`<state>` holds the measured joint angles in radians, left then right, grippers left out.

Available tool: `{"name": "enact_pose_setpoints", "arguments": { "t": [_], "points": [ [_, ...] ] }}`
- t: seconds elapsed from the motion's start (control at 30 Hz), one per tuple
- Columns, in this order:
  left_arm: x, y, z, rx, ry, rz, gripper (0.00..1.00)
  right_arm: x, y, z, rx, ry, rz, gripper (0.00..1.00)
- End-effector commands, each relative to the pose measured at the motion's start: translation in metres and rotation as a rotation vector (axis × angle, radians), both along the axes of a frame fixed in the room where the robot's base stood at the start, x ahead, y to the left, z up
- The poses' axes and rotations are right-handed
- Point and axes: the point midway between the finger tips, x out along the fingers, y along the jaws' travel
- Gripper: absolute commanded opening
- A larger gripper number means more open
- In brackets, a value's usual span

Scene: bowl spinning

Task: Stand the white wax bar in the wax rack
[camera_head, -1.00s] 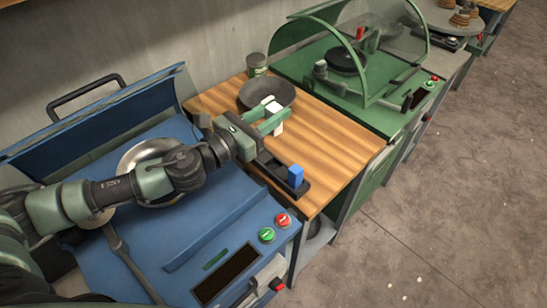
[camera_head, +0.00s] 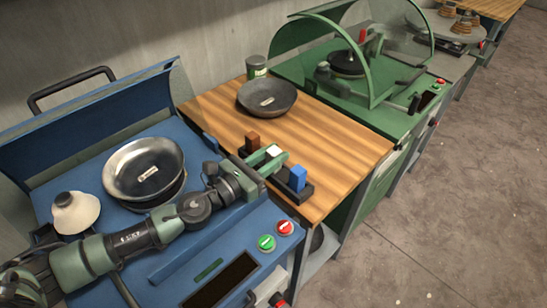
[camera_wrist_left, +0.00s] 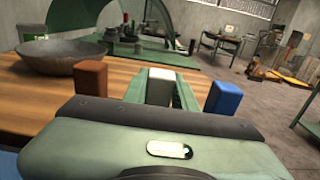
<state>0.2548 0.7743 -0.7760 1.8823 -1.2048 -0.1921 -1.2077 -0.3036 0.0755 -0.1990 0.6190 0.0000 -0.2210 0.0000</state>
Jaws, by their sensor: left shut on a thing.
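The white wax bar (camera_head: 274,151) is upright between the fingers of my left gripper (camera_head: 275,160), which is shut on it. In the left wrist view the bar (camera_wrist_left: 161,86) shows between the two green fingers. The dark wax rack (camera_head: 306,193) lies at the near edge of the wooden table. A brown bar (camera_head: 252,140) and a blue bar (camera_head: 298,178) stand at its two ends. The white bar is over the middle of the rack, between them. Its lower end is hidden by my gripper, so I cannot tell whether it is seated. My right gripper is not in view.
A dark bowl (camera_head: 267,97) and a green-labelled can (camera_head: 256,68) stand at the back of the wooden table (camera_head: 340,150). The blue machine (camera_head: 190,240) with a metal bowl (camera_head: 144,169) is at left. A green hooded machine (camera_head: 400,125) is at right.

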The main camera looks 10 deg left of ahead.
Motion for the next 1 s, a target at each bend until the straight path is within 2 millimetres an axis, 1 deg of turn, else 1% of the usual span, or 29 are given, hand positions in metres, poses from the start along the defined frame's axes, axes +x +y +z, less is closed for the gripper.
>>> {"name": "enact_pose_setpoints", "arguments": {
  "t": [0.13,0.27,0.3,0.37,0.67,0.77,0.87,0.97,1.0],
  "points": [
    [0.0,0.0,0.001,0.0,-0.001,0.0,0.0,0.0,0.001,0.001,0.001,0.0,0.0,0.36],
    [0.0,0.0,-0.004,-0.001,-0.001,0.0,0.0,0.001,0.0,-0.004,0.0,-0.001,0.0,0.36],
    [0.0,0.0,-0.003,0.0,0.0,0.0,0.32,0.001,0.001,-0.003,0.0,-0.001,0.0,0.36],
    [0.0,0.0,-0.003,0.001,-0.001,0.0,0.49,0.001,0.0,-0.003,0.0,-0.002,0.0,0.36],
    [0.0,0.0,-0.002,0.001,0.0,0.0,0.49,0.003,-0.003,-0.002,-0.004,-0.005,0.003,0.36],
    [0.0,0.0,0.003,0.001,-0.001,0.0,0.49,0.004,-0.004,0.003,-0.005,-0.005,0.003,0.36],
    [-0.01,0.007,-0.003,0.004,0.002,0.001,0.49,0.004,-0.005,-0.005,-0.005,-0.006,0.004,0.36],
    [-0.027,0.018,-0.005,0.004,0.003,-0.002,0.49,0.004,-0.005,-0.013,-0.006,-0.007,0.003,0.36],
    [-0.035,0.023,-0.007,0.005,0.004,-0.001,0.49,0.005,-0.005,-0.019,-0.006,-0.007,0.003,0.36]
  ]
}}
